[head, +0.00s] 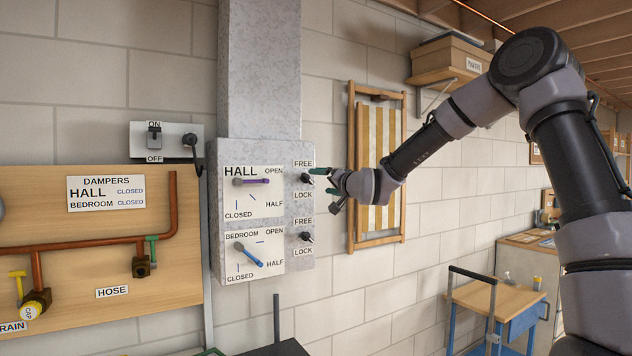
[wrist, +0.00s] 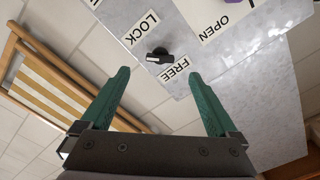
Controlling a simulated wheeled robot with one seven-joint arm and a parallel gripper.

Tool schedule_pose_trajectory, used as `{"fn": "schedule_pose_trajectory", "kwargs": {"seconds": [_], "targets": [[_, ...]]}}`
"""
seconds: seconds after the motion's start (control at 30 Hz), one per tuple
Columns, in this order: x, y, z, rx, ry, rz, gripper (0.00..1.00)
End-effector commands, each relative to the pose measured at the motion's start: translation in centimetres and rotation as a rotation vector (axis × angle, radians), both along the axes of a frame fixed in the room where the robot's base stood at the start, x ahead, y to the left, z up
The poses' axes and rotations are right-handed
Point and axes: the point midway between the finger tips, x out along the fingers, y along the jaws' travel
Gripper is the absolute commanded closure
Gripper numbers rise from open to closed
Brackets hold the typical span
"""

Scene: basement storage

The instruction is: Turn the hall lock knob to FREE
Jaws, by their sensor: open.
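The hall lock knob (head: 307,179) is a small black knob on the grey panel, between the FREE label (head: 303,163) above and the LOCK label (head: 303,195) below. In the wrist view the knob (wrist: 158,56) lies ahead of the fingers, between LOCK (wrist: 140,29) and FREE (wrist: 175,72). Which label it points at is hard to tell. My gripper (head: 327,180) is just right of the knob in the head view. Its green fingers are open and empty in the wrist view (wrist: 159,74), and the knob appears beyond the gap, apart from them.
The purple hall lever (head: 252,181) points toward OPEN. The blue bedroom lever (head: 249,255) and a second lock knob (head: 306,237) sit below. A folded striped deck chair (head: 376,160) hangs on the wall right of the panel. A dampers board (head: 100,230) with pipes is left.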

Motion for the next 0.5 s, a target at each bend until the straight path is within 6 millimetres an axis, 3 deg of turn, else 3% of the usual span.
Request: {"fn": "schedule_pose_trajectory", "kwargs": {"seconds": [0.5], "targets": [[7.0, 4.9, 0.0, -0.001, -0.001, 0.001, 0.05]]}}
